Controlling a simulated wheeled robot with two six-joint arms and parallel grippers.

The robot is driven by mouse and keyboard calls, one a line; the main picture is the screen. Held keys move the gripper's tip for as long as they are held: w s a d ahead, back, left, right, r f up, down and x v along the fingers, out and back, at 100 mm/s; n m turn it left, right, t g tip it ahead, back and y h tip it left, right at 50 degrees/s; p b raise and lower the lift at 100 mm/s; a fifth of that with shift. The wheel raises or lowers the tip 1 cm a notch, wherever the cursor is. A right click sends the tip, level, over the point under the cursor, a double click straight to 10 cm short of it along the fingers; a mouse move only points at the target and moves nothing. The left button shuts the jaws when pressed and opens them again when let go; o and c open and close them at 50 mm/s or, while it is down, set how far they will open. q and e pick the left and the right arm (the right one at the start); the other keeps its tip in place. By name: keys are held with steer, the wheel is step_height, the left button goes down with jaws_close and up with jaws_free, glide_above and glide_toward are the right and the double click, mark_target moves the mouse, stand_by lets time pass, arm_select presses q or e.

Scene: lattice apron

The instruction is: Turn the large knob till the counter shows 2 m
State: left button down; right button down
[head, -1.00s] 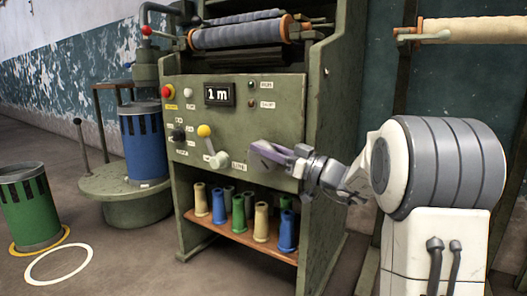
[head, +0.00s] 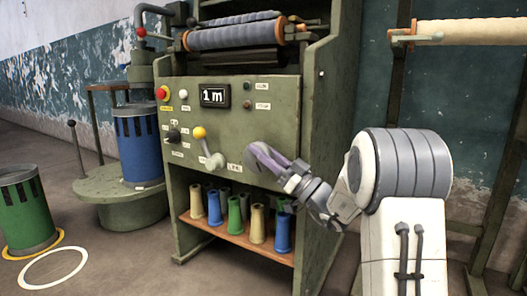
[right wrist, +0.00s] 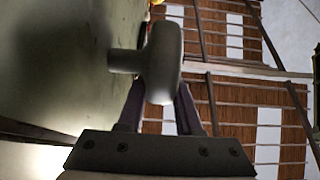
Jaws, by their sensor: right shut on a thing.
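The machine's green-grey panel (head: 235,125) carries a black counter (head: 215,96) that reads 1 m. My right gripper (head: 258,153), with purple-grey fingers, is at the lower right of the panel. It hides most of the large knob in the head view. In the right wrist view the large knob (right wrist: 162,62) is a thick grey disc seen edge-on, on a short shaft from the panel at left. It sits between the fingers, which are shut on it. My left gripper is in neither view now.
A yellow-tipped lever (head: 200,133) and a black knob (head: 173,136) sit left of my right gripper. Red (head: 162,93) and white buttons are higher up. Below, a shelf (head: 235,240) holds several cones of thread.

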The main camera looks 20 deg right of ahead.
steer(key=shift+w+f, duration=0.1)
steer(key=shift+f, duration=0.05)
steer(key=c, duration=0.6)
jaws_free()
steer(key=shift+s+d, duration=0.25)
steer(key=p+v, duration=0.3)
steer(key=v, duration=0.7)
steer(key=shift+a, duration=0.1)
